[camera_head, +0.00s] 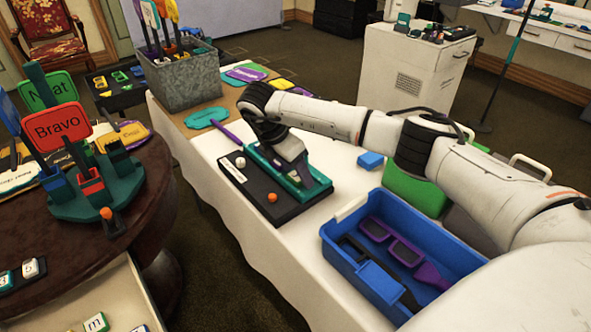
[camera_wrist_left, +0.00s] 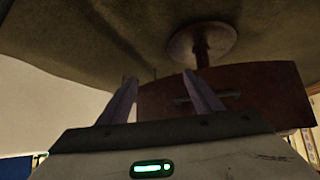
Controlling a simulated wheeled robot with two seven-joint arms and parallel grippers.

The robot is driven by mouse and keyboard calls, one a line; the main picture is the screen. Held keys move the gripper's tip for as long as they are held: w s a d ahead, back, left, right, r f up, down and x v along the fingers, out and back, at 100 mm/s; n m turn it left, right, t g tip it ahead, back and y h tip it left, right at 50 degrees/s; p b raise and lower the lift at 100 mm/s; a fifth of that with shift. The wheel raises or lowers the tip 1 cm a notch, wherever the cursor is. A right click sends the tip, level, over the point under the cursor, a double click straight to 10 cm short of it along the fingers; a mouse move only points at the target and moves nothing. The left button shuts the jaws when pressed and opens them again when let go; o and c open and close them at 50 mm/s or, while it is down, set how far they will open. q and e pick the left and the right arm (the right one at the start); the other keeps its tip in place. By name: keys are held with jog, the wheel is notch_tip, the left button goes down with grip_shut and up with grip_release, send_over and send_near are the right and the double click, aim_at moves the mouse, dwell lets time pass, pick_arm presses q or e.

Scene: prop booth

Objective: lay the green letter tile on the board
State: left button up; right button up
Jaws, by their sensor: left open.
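In the head view a white tile with a green edge and a letter (camera_head: 97,322) lies in the pale open drawer at the lower left. Another tile with a teal edge (camera_head: 6,281) lies on the dark round table beside a dark-edged one (camera_head: 33,267). I cannot tell which flat piece is the board; a black board (camera_head: 247,178) with two small balls lies on the white table. My right gripper (camera_head: 302,172) points down at a teal piece on it; its fingertips are hidden. My left gripper (camera_wrist_left: 160,92) shows only in the left wrist view, open and empty.
A blue bin (camera_head: 345,262) with glasses-like props stands at the right. A metal planter (camera_head: 183,80) stands at the back of the white table. A sign holder (camera_head: 92,195) stands on the dark round table (camera_head: 155,195). A small blue block (camera_head: 370,160) lies near the right arm.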

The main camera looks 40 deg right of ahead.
jog(key=shift+r, duration=0.1)
jog(key=v, duration=1.2)
